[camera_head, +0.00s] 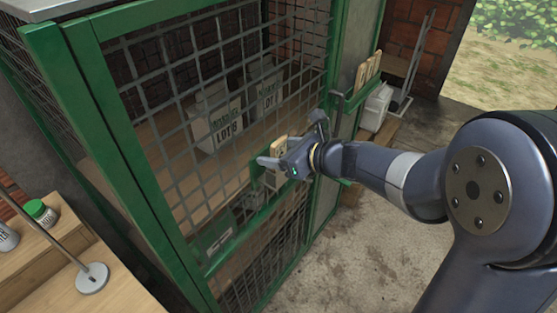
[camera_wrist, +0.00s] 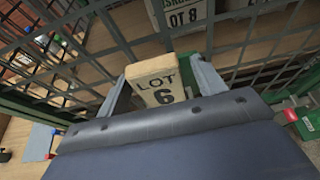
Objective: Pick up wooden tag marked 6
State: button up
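The wooden tag marked LOT 6 (camera_wrist: 158,82) is a pale block with dark lettering, upright at the green mesh cage. In the head view the tag (camera_head: 280,146) shows partly behind my gripper. My gripper (camera_head: 293,142) is at the cage front, its fingers spread wide. In the wrist view the tag stands between the two fingers of my gripper (camera_wrist: 160,88), close to both. I cannot tell whether either finger touches it. The tag's lower end is hidden by my gripper's body.
The green mesh cage (camera_head: 110,125) stands close in front. Behind its mesh are white sacks, one marked LOT 8 (camera_head: 216,120). Several wooden tags (camera_head: 368,70) stand on a green holder at the right. A wooden bench with a metal stand (camera_head: 92,278) is at lower left. Concrete floor (camera_head: 350,255) is open.

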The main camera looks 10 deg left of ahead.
jog(key=c, duration=1)
jog(key=shift+o, duration=0.2)
